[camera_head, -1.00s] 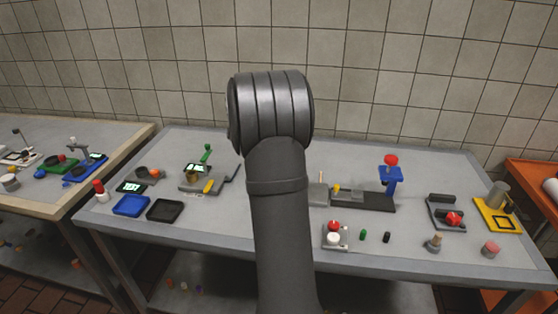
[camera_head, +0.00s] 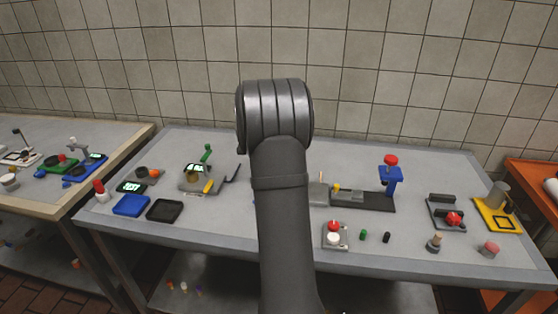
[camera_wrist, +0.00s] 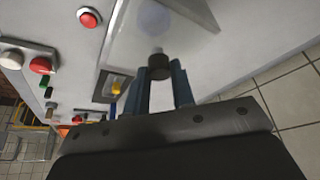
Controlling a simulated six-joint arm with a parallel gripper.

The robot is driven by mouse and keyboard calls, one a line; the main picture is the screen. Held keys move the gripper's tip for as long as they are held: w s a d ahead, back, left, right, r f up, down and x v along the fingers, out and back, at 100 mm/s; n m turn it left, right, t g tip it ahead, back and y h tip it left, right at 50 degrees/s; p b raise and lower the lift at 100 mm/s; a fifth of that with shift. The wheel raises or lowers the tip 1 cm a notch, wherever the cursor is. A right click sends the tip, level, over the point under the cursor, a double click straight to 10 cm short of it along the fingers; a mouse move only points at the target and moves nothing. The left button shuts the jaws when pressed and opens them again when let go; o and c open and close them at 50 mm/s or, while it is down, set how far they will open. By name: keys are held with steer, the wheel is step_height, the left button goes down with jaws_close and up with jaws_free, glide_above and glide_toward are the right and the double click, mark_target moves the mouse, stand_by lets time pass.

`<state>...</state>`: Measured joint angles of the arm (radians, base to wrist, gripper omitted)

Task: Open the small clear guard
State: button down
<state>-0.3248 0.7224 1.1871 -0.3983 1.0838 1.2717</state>
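In the wrist view, the clear guard (camera_wrist: 145,35) shows as a pale see-through panel at the top middle, with a blurred pale round shape showing through it. A short dark knob (camera_wrist: 159,67) stands at its lower edge. My gripper (camera_wrist: 161,75) has its two blue-grey fingers on either side of this knob, with the tips close against it. I cannot tell whether they press on it. In the head view my arm hides the gripper and the guard.
In the wrist view, a red button (camera_wrist: 88,17) is left of the guard. In the head view, a box with red and white buttons (camera_head: 335,236) is right of my arm, with a blue press (camera_head: 390,178) behind it. Blue and black trays (camera_head: 164,209) lie to the left.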

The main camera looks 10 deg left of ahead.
steer(key=d, duration=0.9)
steer(key=shift+d, duration=0.1)
steer(key=c, duration=1.2)
jaws_free()
steer(key=shift+r, duration=0.1)
steer(key=v, duration=1.7)
steer(key=shift+r, duration=0.15)
